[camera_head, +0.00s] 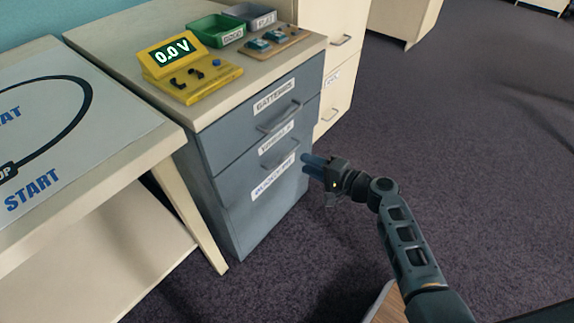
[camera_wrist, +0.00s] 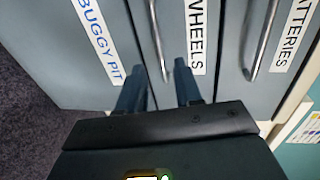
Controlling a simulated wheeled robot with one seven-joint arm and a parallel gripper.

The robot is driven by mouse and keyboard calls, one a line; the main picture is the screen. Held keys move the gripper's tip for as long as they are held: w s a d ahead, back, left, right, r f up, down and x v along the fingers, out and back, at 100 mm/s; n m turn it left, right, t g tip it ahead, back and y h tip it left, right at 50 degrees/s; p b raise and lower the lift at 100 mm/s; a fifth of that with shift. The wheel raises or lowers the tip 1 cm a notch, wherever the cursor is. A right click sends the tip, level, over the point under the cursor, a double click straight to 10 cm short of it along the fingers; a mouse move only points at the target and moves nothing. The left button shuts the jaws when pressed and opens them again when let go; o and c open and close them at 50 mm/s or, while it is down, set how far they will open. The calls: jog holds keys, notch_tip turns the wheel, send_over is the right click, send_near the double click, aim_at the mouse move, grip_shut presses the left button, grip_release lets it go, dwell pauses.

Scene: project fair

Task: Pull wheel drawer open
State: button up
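The wheel drawer is the middle front of a grey-blue cabinet, with a "WHEELS" label (camera_wrist: 196,38) partly covered in the head view (camera_head: 276,140). Its silver bar handle (camera_wrist: 156,40) sits beside the label and also shows in the head view (camera_head: 281,161). The drawer looks shut. My gripper (camera_head: 307,163) is in front of the cabinet, just right of this handle in the head view. In the wrist view its two dark blue fingers (camera_wrist: 158,82) are apart, one on each side of the handle's line.
The "BATTERIES" drawer (camera_head: 272,97) is above, with its own handle (camera_head: 279,117); the "BUGGY PIT" front (camera_head: 260,205) is below. A yellow meter (camera_head: 185,70), green bin (camera_head: 215,31) and a board (camera_head: 274,43) stand on top. A table (camera_head: 90,185) stands left. Carpet (camera_head: 460,120) is clear at right.

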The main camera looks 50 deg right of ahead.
jog(key=b+x, duration=0.1)
jog(key=x, duration=0.6)
jog(key=shift+w, duration=0.1)
jog(key=shift+c, duration=0.5)
grip_shut()
jog(key=shift+f, duration=0.1)
dwell(0.7)
